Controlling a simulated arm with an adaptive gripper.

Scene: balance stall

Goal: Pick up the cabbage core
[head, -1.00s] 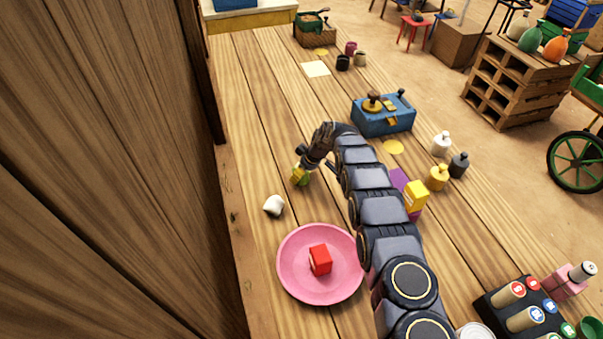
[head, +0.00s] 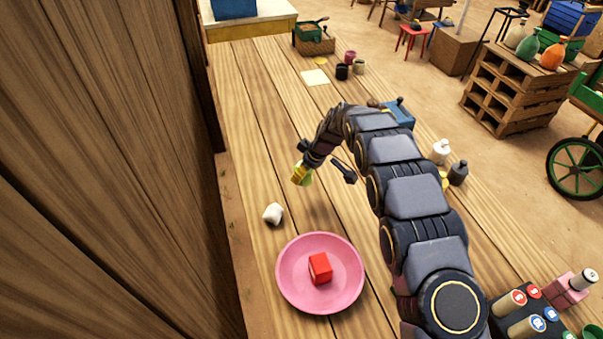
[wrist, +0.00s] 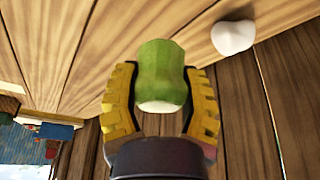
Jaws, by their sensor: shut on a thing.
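The cabbage core (wrist: 162,70) is a stubby green piece with a pale white end. It sits between the yellow ridged fingers of my gripper (wrist: 161,103) in the wrist view, and the fingers are shut on it. In the head view my gripper (head: 302,174) is over the left part of the wooden counter, beyond the white lump. Only a small green part of the core (head: 307,181) shows there beside the fingers. It seems to be off the counter, but the height is hard to tell.
A white lump (head: 273,213) lies on the counter near the wooden wall (head: 110,170). A pink plate (head: 290,285) with a red block (head: 320,268) is nearer. A blue box (head: 402,112) and bottles (head: 441,151) stand to the right.

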